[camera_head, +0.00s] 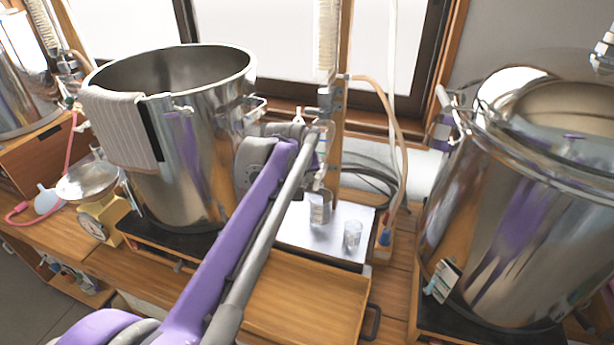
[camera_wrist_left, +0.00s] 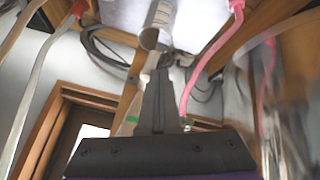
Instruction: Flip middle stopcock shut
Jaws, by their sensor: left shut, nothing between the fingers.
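Metal fittings with small valves (camera_head: 325,104) sit on the wooden post between the two large steel pots in the head view. I cannot tell which of them is the middle stopcock; my left arm covers part of this area. My left gripper (camera_head: 300,130) is up beside these fittings, its fingertips mostly hidden there by the wrist. In the left wrist view the left gripper's fingers (camera_wrist_left: 157,92) are shut and empty. A clear cylinder (camera_wrist_left: 159,20) and a pale nozzle (camera_wrist_left: 149,66) show close beyond the fingertips; contact is unclear. My right gripper is out of view.
A steel pot (camera_head: 185,150) stands left of my arm and another (camera_head: 520,210) stands at right. A beaker (camera_head: 352,235) is on the white board (camera_head: 325,250) below. Hoses (camera_head: 398,120) hang by the post. A wooden tray (camera_head: 310,300) in front is empty.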

